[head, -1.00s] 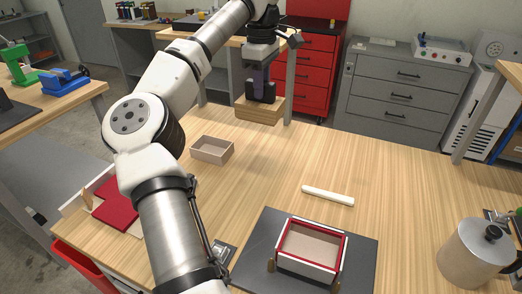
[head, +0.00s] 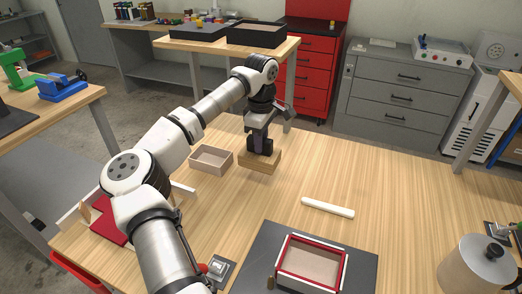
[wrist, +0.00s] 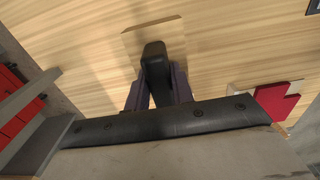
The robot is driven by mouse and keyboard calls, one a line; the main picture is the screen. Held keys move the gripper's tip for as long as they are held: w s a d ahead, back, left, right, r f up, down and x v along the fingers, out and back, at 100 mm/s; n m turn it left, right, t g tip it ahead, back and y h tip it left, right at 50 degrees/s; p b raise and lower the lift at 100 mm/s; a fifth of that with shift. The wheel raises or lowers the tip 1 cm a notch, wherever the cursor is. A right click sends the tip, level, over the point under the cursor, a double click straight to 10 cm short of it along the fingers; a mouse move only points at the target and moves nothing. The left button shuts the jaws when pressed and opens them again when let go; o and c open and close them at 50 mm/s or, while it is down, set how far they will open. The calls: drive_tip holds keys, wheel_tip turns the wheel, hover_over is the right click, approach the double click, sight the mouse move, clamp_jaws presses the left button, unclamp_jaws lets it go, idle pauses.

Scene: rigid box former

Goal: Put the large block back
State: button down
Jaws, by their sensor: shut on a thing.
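The large block (head: 260,161) is a light wooden block near the back of the wooden table. My gripper (head: 262,147) points down from above and is shut on it. The block looks low over the table or touching it; I cannot tell which. In the wrist view, the fingers of my gripper (wrist: 157,85) cover much of the block (wrist: 133,45), and only part of its top shows beside them.
A small open cardboard-coloured box (head: 211,159) stands just left of the block. A white rod (head: 328,207) lies mid-table. A red-rimmed box (head: 311,264) sits on a dark mat (head: 248,250) in front. A metal pot (head: 474,268) is at right. Table right of the block is clear.

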drive_tip(key=shift+f+p, duration=0.45)
drive_tip(key=shift+f, duration=2)
drive_tip(key=c, duration=1.2)
unclamp_jaws()
wheel_tip(320, 180, up, 12)
drive_tip(key=shift+r+b, duration=0.1)
drive_tip(key=shift+b, duration=1.15)
